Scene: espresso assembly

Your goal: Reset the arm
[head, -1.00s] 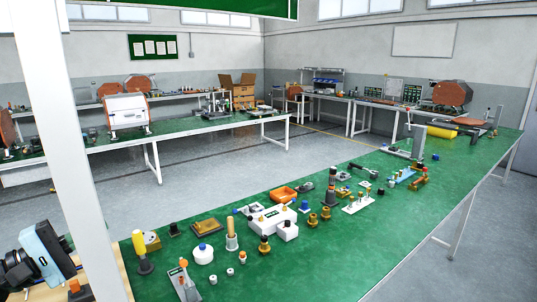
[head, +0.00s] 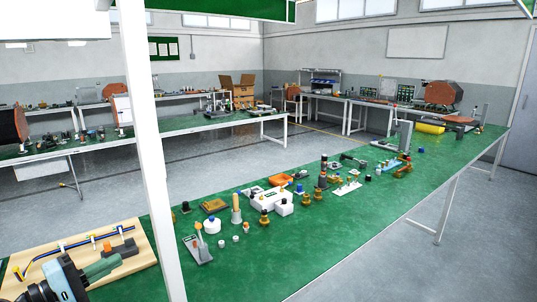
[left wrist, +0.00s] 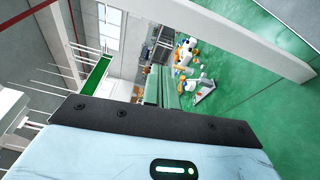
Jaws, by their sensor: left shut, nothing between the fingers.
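My left gripper (head: 104,269) is at the lower left of the head view, with its grey-green fingers pointing right. It is shut and holds nothing. It is over or in front of a wooden board (head: 140,258), and I cannot tell its height above it. In the left wrist view the shut fingers (left wrist: 161,88) show beyond the pale blue gripper body, with the green bench and small parts past them. My right gripper is in neither view.
A white post (head: 150,170) stands close to the left arm. The board carries a blue tube (head: 68,246) with yellow clips. The green bench (head: 290,250) holds several espresso parts, including a white block (head: 268,200); its near right part is clear.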

